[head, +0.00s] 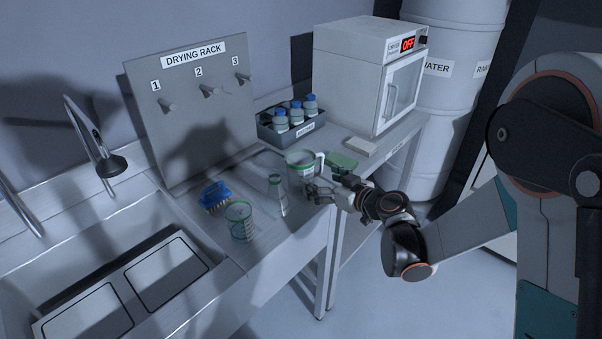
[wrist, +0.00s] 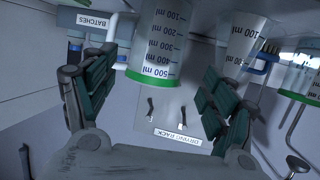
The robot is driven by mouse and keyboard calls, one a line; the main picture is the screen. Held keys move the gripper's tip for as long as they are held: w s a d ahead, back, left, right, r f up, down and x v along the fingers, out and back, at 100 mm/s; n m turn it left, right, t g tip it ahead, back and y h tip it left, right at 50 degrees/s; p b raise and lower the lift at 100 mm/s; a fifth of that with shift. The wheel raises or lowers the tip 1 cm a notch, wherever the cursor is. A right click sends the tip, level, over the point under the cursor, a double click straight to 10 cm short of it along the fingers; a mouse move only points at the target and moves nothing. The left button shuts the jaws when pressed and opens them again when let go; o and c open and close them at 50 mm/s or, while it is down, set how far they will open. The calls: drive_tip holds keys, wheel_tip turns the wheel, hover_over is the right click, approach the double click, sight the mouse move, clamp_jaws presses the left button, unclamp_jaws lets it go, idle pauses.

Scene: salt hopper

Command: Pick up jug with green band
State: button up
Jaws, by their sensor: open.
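The jug with the green band (head: 299,165) stands upright on the counter, a clear measuring jug with a green rim and a handle on its right. In the wrist view, which is upside down, the jug (wrist: 158,40) shows black volume marks and a green band, between the finger pads. My gripper (head: 323,190) is just in front and right of the jug, fingers spread. In the wrist view my gripper (wrist: 160,72) has one finger each side of it, with gaps visible.
A conical flask (head: 277,197) and a beaker (head: 241,222), both with green rims, stand left of the jug. A blue brush (head: 214,195) lies behind the beaker. A crate (head: 283,137) of blue-capped bottles and an oven (head: 358,75) stand behind. The sink is at left.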

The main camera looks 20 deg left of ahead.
sight(309, 176)
drive_tip(key=b+x, duration=0.1)
drive_tip(key=x, duration=0.4)
drive_tip(key=shift+d+f, duration=0.1)
drive_tip(key=shift+r+b+x, duration=0.1)
drive_tip(key=shift+b+x, duration=0.45)
drive_tip(key=shift+x, duration=1)
drive_tip(key=shift+r+b+x, duration=0.15)
drive_tip(key=shift+b+x, duration=0.35)
drive_tip(key=shift+x, duration=1.05)
drive_tip(key=c, duration=0.8)
